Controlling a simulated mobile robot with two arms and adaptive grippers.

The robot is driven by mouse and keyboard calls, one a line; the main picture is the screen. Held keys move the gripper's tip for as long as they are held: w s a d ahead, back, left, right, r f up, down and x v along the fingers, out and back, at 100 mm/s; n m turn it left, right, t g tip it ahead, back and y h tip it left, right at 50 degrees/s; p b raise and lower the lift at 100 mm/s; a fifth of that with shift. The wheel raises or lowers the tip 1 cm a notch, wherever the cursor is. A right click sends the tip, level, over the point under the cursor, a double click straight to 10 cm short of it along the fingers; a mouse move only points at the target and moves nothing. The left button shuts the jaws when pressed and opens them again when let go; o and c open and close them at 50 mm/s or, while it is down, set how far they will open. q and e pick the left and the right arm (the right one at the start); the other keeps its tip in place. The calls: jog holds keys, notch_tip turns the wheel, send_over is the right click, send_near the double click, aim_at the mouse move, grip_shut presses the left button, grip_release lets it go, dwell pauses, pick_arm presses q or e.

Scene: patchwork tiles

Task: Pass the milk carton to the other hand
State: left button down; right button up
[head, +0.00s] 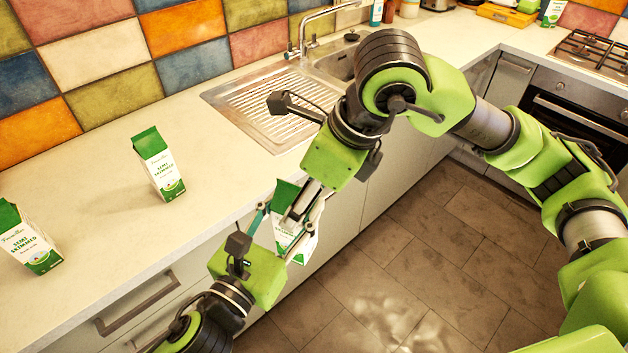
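A green and white milk carton (284,238) is held in the air in front of the counter edge, between my two grippers. My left gripper (280,226) comes from the lower left, with fingers on either side of the carton. My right gripper (303,208) reaches down from above, and its fingers overlap the carton's upper part in the picture. They hide part of it, so I cannot tell whether they grip it.
Two similar cartons stand on the worktop (100,230): one near the middle (158,165), one at the left edge (27,238). Behind are a sink with a drainer (265,105) and a tap (305,35). A hob (595,50) and oven are at right. The tiled floor is clear.

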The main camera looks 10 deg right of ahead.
pick_arm(q)
jog(key=shift+r, duration=0.15)
pick_arm(e)
jog(key=x, duration=0.7)
jog(key=shift+a, duration=0.15)
jog(key=c, duration=1.4)
pick_arm(q)
jog(key=c, duration=1.1)
grip_release()
pick_arm(e)
jog(key=shift+c, duration=1.3)
pick_arm(q)
jog(key=shift+o, duration=0.2)
